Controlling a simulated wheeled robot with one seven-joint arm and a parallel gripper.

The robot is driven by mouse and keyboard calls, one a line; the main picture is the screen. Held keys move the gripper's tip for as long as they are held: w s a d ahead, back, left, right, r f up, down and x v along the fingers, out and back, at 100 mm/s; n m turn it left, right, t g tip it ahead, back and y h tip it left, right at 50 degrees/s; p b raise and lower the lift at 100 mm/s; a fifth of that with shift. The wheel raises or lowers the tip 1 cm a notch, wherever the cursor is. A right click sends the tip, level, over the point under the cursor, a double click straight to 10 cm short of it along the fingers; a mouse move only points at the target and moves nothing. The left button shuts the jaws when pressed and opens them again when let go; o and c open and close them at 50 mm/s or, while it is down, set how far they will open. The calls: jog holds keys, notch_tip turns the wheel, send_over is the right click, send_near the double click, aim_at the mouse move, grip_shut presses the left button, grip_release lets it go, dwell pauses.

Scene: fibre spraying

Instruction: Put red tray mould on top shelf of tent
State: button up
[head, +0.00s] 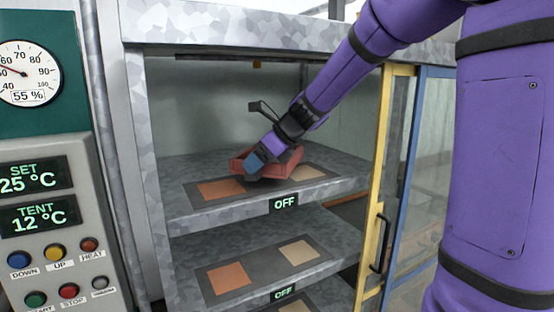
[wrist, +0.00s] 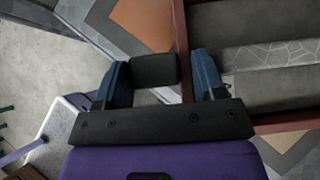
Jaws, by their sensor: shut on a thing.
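The red tray mould (head: 286,165) is inside the tent, at the top shelf (head: 335,184), over the back part of the dark panel there. It looks roughly level; I cannot tell whether it rests on the shelf or hangs just above it. My gripper (head: 257,163) reaches in from the upper right and is shut on the tray's near left side. In the wrist view, the tray's red wall (wrist: 182,50) runs between my gripper's blue fingers (wrist: 160,82), close to the right one. A dark block fills part of the gap. The tray's far side is partly hidden by my gripper.
The top shelf's panel carries an orange square (head: 215,189) and a beige square (head: 307,173). A lower shelf (head: 195,262) has similar squares. The yellow-framed door (head: 381,180) stands at the right of the opening. A control panel (head: 50,220) is at the left.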

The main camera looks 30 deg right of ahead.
jog(key=shift+w+a, duration=0.6)
jog(key=shift+a, duration=0.25)
jog(key=shift+w+a+f, duration=0.2)
jog(key=shift+a+f, duration=0.15)
jog(key=shift+f, duration=1.45)
jog(key=o, duration=1.4)
jog(key=shift+f, duration=0.1)
